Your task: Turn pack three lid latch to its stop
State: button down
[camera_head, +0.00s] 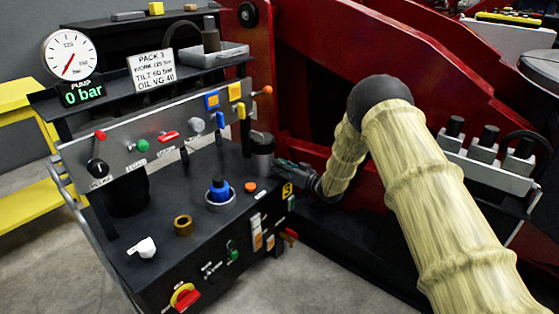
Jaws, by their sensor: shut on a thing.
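My gripper (283,165) is at the right end of the black pack console, reaching in from the right. Its jaws are shut on a small part just right of a dark grey cylinder with a lighter rim (262,145). That part seems to be the lid latch, but the fingers hide it and its angle cannot be read. A yellow label with a 3 (287,190) is just below the gripper. A white sign (152,71) above the console reads PACK 3.
The console top (160,215) carries a blue knob (219,189), a brass ring (183,225), an orange button (251,187) and a white piece (142,248). A panel with several levers stands behind. A gauge (69,55) sits above a 0 bar display. Red machine frame (300,60) stands behind my arm.

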jog(key=m+p, duration=0.3)
jog(key=shift+d+r+m, duration=0.1)
jog(key=shift+r+m, duration=0.05)
jog(key=shift+m, duration=0.25)
jog(key=m+p, duration=0.2)
jog(key=m, duration=0.1)
jog(key=shift+w+d+m, duration=0.1)
jog(key=shift+w+m, duration=0.05)
jog(key=shift+m, duration=0.15)
jog(key=m, duration=0.2)
jog(key=shift+f+m+p, duration=0.25)
jog(key=shift+m+p, duration=0.05)
jog(key=shift+p, duration=0.1)
jog(key=shift+f+m, duration=0.15)
jog(key=shift+m, duration=1.85)
jog(key=c, duration=1.5)
grip_release()
jog(key=shift+o, duration=0.2)
